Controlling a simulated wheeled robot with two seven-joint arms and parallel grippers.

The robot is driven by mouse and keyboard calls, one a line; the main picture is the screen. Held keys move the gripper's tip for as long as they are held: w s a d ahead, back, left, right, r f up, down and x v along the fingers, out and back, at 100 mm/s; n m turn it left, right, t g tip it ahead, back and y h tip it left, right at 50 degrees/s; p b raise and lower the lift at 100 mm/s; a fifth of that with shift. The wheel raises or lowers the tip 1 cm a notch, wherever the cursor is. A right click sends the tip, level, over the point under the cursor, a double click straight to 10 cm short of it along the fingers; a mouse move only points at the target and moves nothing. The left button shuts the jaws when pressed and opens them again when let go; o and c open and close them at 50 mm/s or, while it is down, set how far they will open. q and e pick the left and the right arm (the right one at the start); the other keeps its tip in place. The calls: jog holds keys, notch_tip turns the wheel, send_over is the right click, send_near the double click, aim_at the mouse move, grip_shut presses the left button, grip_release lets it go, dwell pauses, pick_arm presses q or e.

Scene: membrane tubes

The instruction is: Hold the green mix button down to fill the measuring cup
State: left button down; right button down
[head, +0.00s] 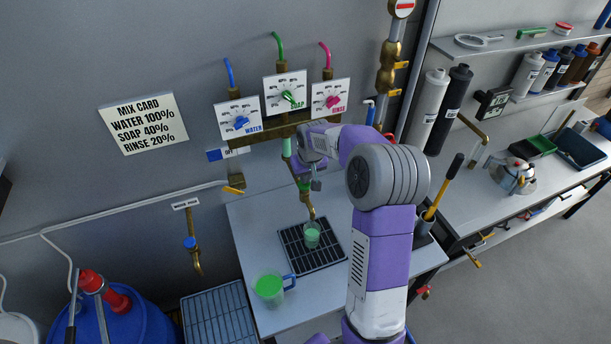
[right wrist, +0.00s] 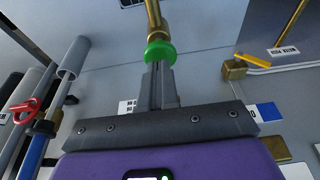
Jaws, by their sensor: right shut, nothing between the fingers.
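My right gripper (head: 316,184) is shut and empty below the valve manifold, in front of the wall. In the right wrist view its closed fingertips (right wrist: 157,68) are at the green mix button (right wrist: 160,51), appearing to touch it; how far it is pressed I cannot tell. In the head view the arm partly hides that area. A small clear cup (head: 312,236) holding green liquid stands on the black drain grate (head: 325,262) under the brass spout (head: 310,208). A wider cup with a blue handle (head: 269,288), also holding green liquid, stands nearer on the table. My left gripper is not in view.
Blue, green and pink dials sit on the wall (head: 285,92) above the gripper. A mix card (head: 143,124) hangs at left. A blue drum (head: 118,325) stands at lower left. A side bench (head: 470,190) with bottles and tools is at right.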

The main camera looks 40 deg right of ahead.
pick_arm(q)
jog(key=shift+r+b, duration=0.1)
jog(key=shift+b, duration=0.3)
pick_arm(e)
jog(key=d+v, duration=0.1)
jog(key=v, duration=1)
jog(key=shift+a+r, duration=0.4)
jog(key=shift+a, duration=0.05)
